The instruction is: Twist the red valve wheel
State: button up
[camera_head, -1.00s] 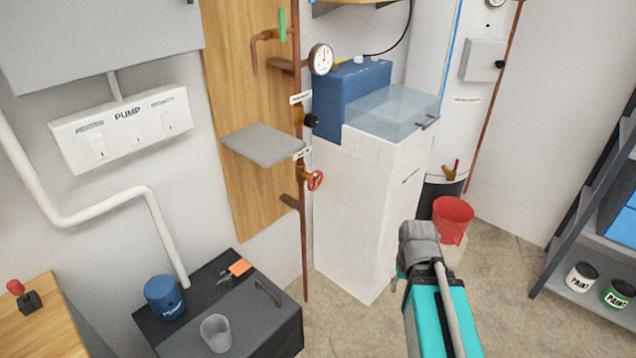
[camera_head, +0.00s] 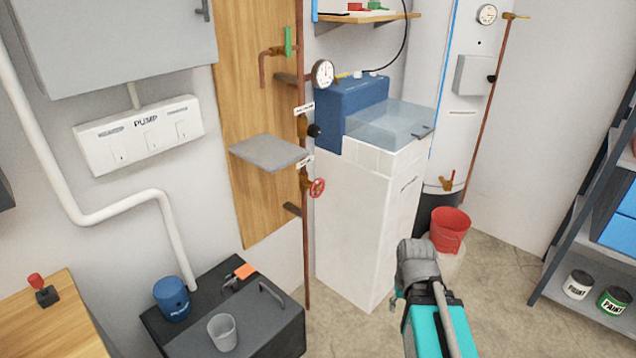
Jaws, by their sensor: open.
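The red valve wheel (camera_head: 317,188) is small and spoked. It sits on a brass fitting on the vertical copper pipe (camera_head: 305,240), below the grey wall shelf and left of the white cabinet. My arm (camera_head: 432,295) reaches up from the lower right, in front of the cabinet's right side. My gripper (camera_head: 398,298) shows only as a small dark part at the arm's left edge, well to the right of and below the wheel in the picture. It is open and apart from the wheel. Most of its fingers are hidden behind the arm.
The grey shelf (camera_head: 269,151) juts out just above and left of the wheel. The white cabinet (camera_head: 360,225) with a blue unit (camera_head: 350,108) stands right of the pipe. A dark chest (camera_head: 225,315) is at lower left, a red bucket (camera_head: 450,229) behind my arm.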

aim_at(315, 186)
jog(key=z, duration=1.4)
jog(key=i, duration=1.15)
jog(key=u, duration=1.45)
